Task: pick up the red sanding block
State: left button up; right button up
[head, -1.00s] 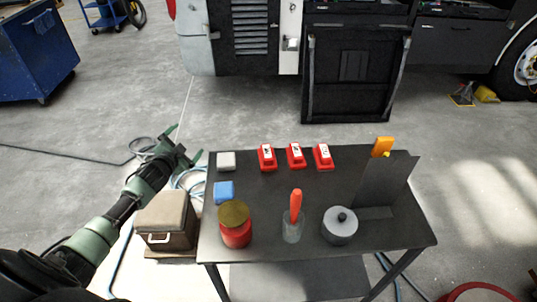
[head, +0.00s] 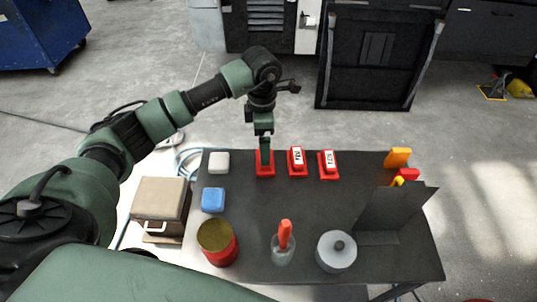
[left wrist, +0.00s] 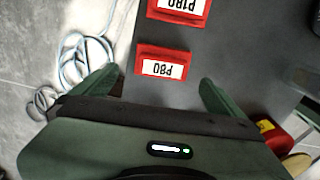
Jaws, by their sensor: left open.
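Three red sanding blocks with white labels stand in a row at the table's far edge: left (head: 265,171), middle (head: 297,163) and right (head: 328,165). My left gripper (head: 264,150) points down over the left block and hides part of it. In the left wrist view, the open fingers (left wrist: 158,82) stand either side of a red block labelled P80 (left wrist: 162,63), with space on both sides. A second block labelled P180 (left wrist: 180,10) is beyond it, cut by the frame edge. My right gripper is not in view.
A brown box (head: 160,205) stands left.

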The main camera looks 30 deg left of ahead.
pick_arm(q)
jog(key=shift+s+a+f, duration=0.1)
jog(key=shift+s+f, duration=0.05)
jog(key=shift+f, duration=0.3)
jog(key=f, duration=0.2)
jog(key=f+p, duration=0.2)
jog(key=f, duration=0.1)
jog(key=shift+d+f, duration=0.3)
jog(key=shift+f, duration=0.45)
jog(key=c, duration=1.3)
jog(key=shift+c, duration=0.2)
jog(key=shift+r, duration=0.1)
jog(key=shift+r, duration=0.55)
notch_tip(320, 180, up, 19)
jog(key=b, duration=0.3)
jog(key=shift+f, duration=0.1)
